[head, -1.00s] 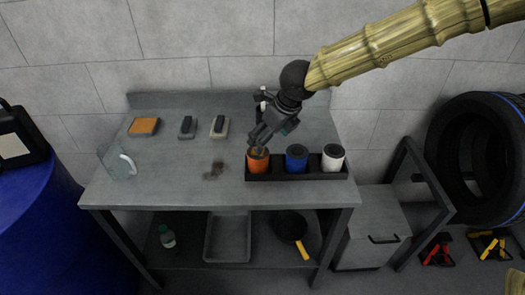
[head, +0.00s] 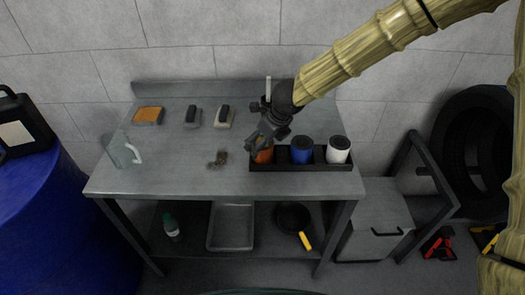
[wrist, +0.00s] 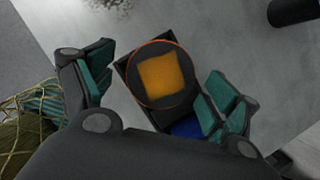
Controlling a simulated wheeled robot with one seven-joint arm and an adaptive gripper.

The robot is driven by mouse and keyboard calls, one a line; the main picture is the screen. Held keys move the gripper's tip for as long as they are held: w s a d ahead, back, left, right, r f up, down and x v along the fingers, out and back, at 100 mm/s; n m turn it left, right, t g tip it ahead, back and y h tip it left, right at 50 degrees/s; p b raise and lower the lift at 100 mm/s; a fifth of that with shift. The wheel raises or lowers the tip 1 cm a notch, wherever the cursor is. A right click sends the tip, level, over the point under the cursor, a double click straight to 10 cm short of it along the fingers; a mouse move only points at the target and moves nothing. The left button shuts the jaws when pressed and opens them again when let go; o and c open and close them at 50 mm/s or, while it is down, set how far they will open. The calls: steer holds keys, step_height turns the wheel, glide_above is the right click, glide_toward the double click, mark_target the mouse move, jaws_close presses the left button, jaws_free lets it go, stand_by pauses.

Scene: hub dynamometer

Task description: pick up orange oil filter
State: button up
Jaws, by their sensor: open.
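The orange oil filter (head: 264,156) stands upright at the left end of a black rack (head: 287,168) on the workbench. In the wrist view, its round top with an orange centre (wrist: 160,77) lies between the fingers. My gripper (head: 258,146) is open above and around the filter, its teal-padded fingers (wrist: 163,90) apart on either side. The gripper hides part of the filter in the head view. A blue filter (head: 301,150) and a white filter (head: 338,149) stand to its right in the same rack.
On the grey bench (head: 200,180) are a clear mug (head: 124,153), an orange sponge (head: 148,115), two brushes or blocks (head: 193,117) and a dark stain (head: 217,159). The lower shelf holds a tray (head: 231,228), a pan (head: 293,218) and a bottle (head: 171,227).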

steer(key=shift+w+a+f, duration=0.15)
steer(key=shift+f, duration=0.45)
steer(key=c, duration=1.7)
steer(key=shift+r, duration=0.1)
